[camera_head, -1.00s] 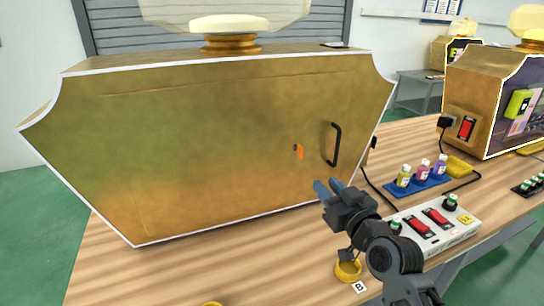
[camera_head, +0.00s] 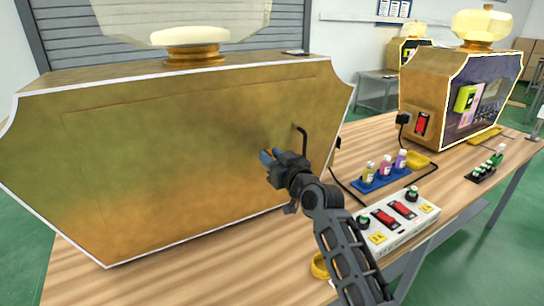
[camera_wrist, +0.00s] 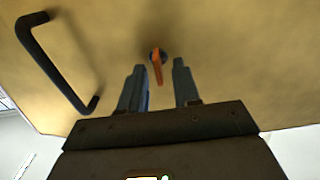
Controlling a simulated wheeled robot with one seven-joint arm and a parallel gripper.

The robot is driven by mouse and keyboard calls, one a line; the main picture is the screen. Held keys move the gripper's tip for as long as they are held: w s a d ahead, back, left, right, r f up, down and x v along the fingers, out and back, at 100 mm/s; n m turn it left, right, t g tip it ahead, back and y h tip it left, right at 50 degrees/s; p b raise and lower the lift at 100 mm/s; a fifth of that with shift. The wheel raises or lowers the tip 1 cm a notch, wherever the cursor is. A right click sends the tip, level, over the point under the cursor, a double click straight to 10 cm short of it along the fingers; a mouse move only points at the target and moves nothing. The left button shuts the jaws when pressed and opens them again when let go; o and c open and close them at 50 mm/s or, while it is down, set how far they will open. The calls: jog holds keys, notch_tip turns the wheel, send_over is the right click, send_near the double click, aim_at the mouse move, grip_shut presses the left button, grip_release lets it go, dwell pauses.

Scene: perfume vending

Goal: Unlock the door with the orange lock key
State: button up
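The orange lock key (camera_wrist: 157,65) sits in a dark round lock on the gold door (camera_head: 150,160) of the perfume-bottle-shaped machine. In the wrist view it hangs nearly upright, slightly tilted. My gripper (camera_wrist: 159,72) is open, with one finger on each side of the key's line. The fingertips are close to the door, and I cannot tell whether they touch the key. In the head view my gripper (camera_head: 266,157) largely hides the key. The black door handle (camera_wrist: 55,60) is left of the key in the wrist view. The door looks closed.
On the wooden table (camera_head: 440,185) are a blue tray with small bottles (camera_head: 385,172), a white power strip with red switches (camera_head: 400,213) and a yellow ring (camera_head: 320,266). A second machine (camera_head: 420,105) stands at the right. Cables run behind the strip.

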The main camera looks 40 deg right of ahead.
jog(key=shift+c, duration=0.3)
grip_shut()
jog(key=shift+m, duration=0.3)
jog(key=m+p, duration=0.2)
jog(key=m, duration=0.3)
jog(key=m+p, duration=0.2)
jog(key=m, duration=0.4)
jog(key=d+f+m+p, duration=0.1)
jog(key=m, duration=0.5)
jog(key=shift+s+p, duration=0.15)
jog(key=shift+p, duration=0.25)
jog(key=shift+m, duration=0.3)
jog(key=shift+o, duration=0.3)
grip_release()
jog(key=shift+a, duration=0.1)
